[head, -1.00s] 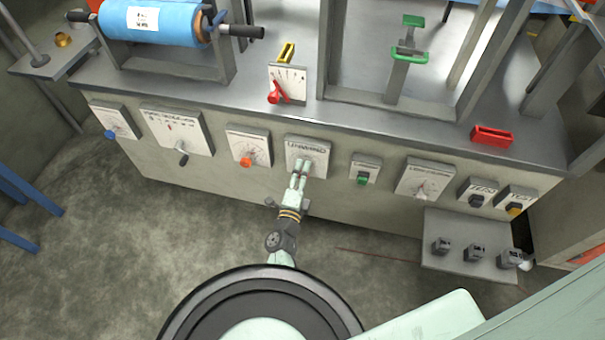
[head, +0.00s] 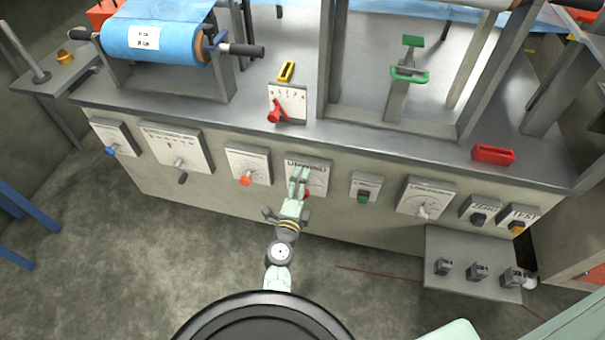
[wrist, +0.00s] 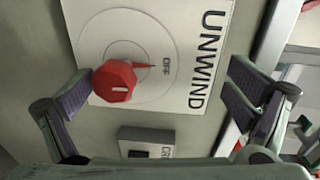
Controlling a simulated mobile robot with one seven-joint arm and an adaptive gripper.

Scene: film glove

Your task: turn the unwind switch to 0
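The unwind switch is a red knob (wrist: 115,82) on a white plate (wrist: 205,20) lettered UNWIND, with circles drawn around the knob. A thin red pointer reaches from the knob side toward the word OFF. In the wrist view my gripper (wrist: 158,98) is open, with one finger left of the knob and the other well to its right, past the lettering. Nothing is between the fingers in its grasp. In the head view my gripper (head: 299,178) is in front of the plate (head: 321,177), and the knob (head: 307,194) shows partly at its right. No 0 mark is readable.
A dark switch (wrist: 147,142) on a small plate sits close to the unwind plate. Other knobs line the panel, including an orange one (head: 246,178) and a green one (head: 363,197). A shelf (head: 440,288) with several grey blocks juts out at the right.

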